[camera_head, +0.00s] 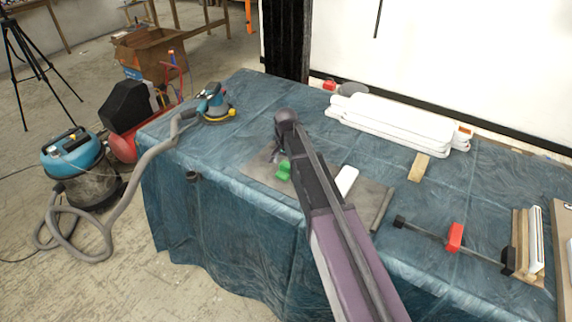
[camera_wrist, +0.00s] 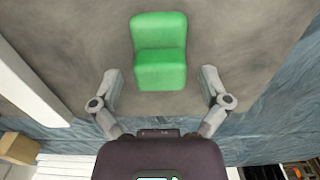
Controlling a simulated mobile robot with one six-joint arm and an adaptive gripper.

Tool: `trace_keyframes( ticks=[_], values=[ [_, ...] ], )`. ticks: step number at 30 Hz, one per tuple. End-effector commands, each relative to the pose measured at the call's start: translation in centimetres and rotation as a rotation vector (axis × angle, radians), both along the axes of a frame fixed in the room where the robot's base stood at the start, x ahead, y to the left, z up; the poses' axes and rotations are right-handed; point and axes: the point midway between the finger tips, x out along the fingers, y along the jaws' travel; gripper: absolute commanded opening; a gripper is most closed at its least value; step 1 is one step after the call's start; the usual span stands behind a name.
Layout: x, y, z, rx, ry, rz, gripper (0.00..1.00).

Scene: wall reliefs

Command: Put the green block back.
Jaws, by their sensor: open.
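The green block (camera_head: 284,171) lies on a grey board (camera_head: 257,172) on the covered table. In the wrist view the green block (camera_wrist: 160,52) looks L-shaped, with a raised step at its lower part. My gripper (camera_wrist: 161,82) is open, its two fingers apart to the left and right of the block's lower end. The block lies mostly beyond the fingertips and nothing is held. In the head view my dark arm crosses the table and its wrist hides part of the board; the fingers cannot be made out there.
A white piece (camera_head: 346,181) lies right of my arm. A wooden block (camera_head: 418,167), white stacked panels (camera_head: 395,125) and a red clamp (camera_head: 455,238) are farther right. A sander (camera_head: 214,104) with a grey hose stands at the table's left end. Bare cloth lies between the sander and board.

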Motion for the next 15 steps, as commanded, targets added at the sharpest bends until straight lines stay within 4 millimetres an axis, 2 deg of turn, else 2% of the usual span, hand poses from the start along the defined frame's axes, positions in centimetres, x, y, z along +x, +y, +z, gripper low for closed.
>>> trace_keyframes(
  ticks=[15],
  values=[
    [0.0, 0.0, 3.6, 0.0, 0.0, 0.0, 0.96]
  ],
)
